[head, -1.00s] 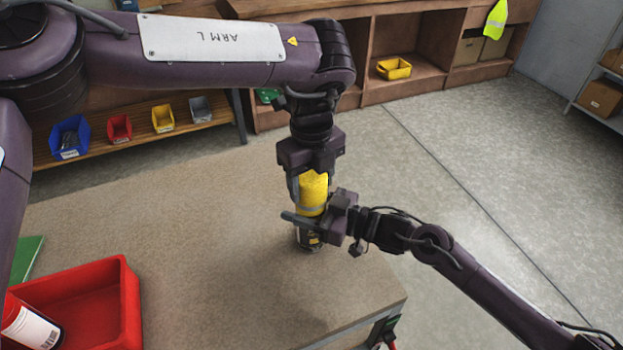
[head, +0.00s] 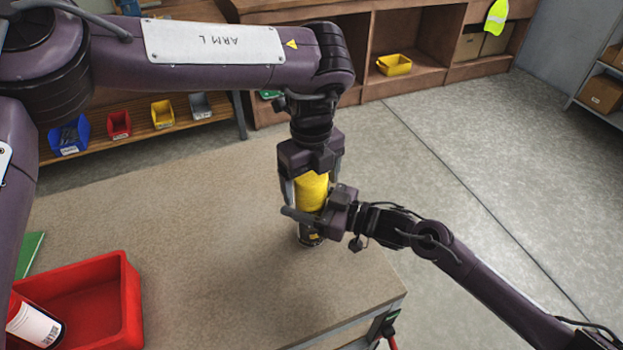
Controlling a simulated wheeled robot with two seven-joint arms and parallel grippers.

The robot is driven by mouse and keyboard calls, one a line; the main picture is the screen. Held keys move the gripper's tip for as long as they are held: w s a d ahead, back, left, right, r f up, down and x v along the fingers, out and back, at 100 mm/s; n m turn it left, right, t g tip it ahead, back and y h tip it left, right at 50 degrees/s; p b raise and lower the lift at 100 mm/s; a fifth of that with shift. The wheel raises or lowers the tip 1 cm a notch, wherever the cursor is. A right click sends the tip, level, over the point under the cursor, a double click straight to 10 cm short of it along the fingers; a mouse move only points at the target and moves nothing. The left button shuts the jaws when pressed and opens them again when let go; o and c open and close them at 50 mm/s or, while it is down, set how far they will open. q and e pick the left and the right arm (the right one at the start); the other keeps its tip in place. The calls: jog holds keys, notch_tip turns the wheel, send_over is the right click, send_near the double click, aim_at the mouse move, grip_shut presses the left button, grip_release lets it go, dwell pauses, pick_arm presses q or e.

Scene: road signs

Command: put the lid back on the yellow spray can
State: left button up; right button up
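The spray can (head: 311,240) stands upright on the brown tabletop near its far right edge. Only its dark lower part with a bit of yellow shows clearly below my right gripper. A yellow cylinder, which looks like the lid (head: 312,190), is directly above, in line with the can. My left gripper (head: 312,186) points down from above with its fingers on both sides of the lid, and looks shut on it. My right gripper (head: 311,216) reaches in from the right and looks shut around the can. It hides the join, so I cannot tell whether lid and can touch.
A red tray (head: 134,300) with a red-and-white container (head: 35,324) in it is at the table's front left. A green flat item (head: 30,250) lies behind it. The middle of the tabletop (head: 190,230) is clear. Shelves with small bins stand beyond.

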pick_arm(q)
notch_tip(320, 180, up, 12)
dwell(0.6)
pick_arm(e)
jog(key=o, duration=1.4)
jog(key=shift+o, duration=0.2)
